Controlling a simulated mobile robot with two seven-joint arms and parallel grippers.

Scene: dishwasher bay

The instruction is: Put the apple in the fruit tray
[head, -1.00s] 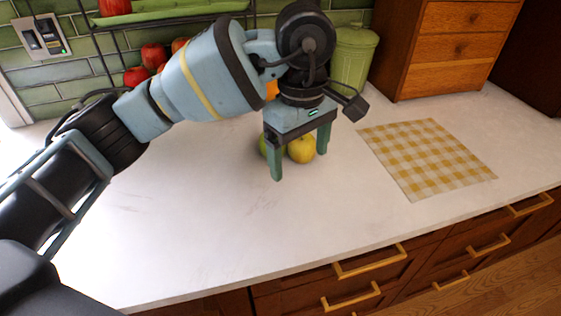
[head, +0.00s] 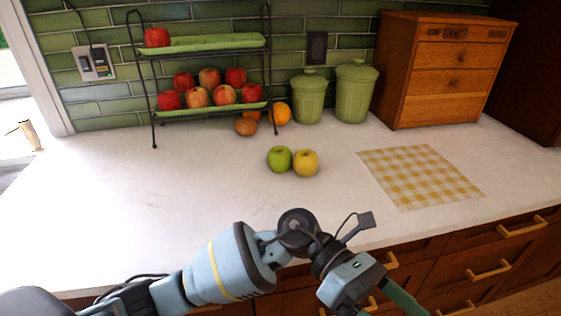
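A green apple (head: 280,159) and a yellow apple (head: 306,163) sit side by side on the white counter, seeming to touch. A black wire stand at the back left holds two green trays. The upper tray (head: 215,43) has one red apple (head: 157,37) at its left end. The lower tray (head: 210,110) holds several red apples (head: 198,97). My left gripper (head: 378,306) is low at the counter's front edge, in front of the two loose apples and away from them. Its fingers look spread and empty; their tips are cut off by the frame. My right gripper is not in view.
An orange (head: 279,113) and a brownish round fruit (head: 246,126) lie beside the stand. Two green canisters (head: 308,98) (head: 355,92) and a wooden drawer box (head: 447,70) stand at the back. A checked yellow cloth (head: 420,176) lies right.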

